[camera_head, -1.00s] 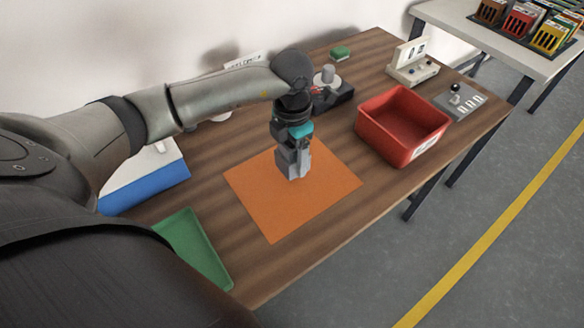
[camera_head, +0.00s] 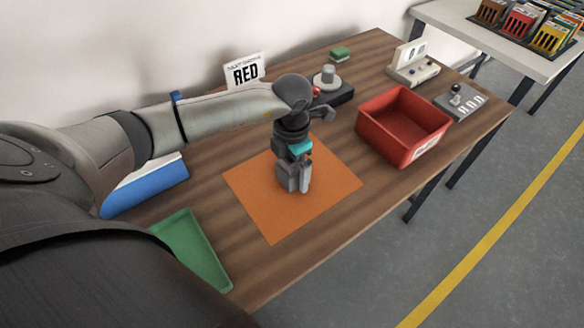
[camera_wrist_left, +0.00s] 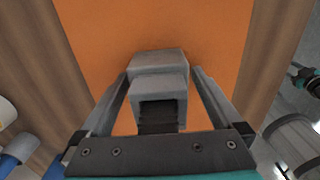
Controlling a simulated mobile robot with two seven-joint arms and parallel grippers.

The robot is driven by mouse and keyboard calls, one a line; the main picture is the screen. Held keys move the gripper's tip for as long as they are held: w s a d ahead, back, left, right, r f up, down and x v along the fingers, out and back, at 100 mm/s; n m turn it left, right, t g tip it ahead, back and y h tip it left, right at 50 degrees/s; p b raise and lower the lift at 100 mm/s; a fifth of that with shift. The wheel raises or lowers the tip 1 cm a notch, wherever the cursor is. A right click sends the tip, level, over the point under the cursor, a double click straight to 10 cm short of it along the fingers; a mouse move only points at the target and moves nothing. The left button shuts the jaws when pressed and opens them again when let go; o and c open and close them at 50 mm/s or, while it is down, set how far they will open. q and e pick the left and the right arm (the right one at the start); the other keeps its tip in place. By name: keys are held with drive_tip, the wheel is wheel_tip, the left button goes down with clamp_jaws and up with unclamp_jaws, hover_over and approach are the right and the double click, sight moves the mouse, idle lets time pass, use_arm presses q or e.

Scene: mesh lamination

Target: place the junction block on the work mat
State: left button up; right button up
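The junction block (camera_wrist_left: 160,90) is a grey stepped block with a dark opening, seen between the fingers of my left gripper (camera_wrist_left: 160,72). Orange shows beside the block's nearer part, and the fingers look slightly apart from it. In the head view my left gripper (camera_head: 296,188) points down over the middle of the orange work mat (camera_head: 262,208). The block appears low at the mat, partly hidden by the fingers; contact underneath is hard to see. A dark and teal part at the right edge of the wrist view looks like my right gripper (camera_wrist_left: 305,80); its fingers are unclear.
A red bin (camera_head: 385,140) stands right of the mat, and a green tray (camera_head: 190,250) lies at the front left. The mat around the gripper is clear.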

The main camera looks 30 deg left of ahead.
use_arm(q)
wheel_tip(320, 180, up, 12)
drive_tip(key=shift+r+p, duration=0.15)
drive_tip(key=shift+p, duration=0.5)
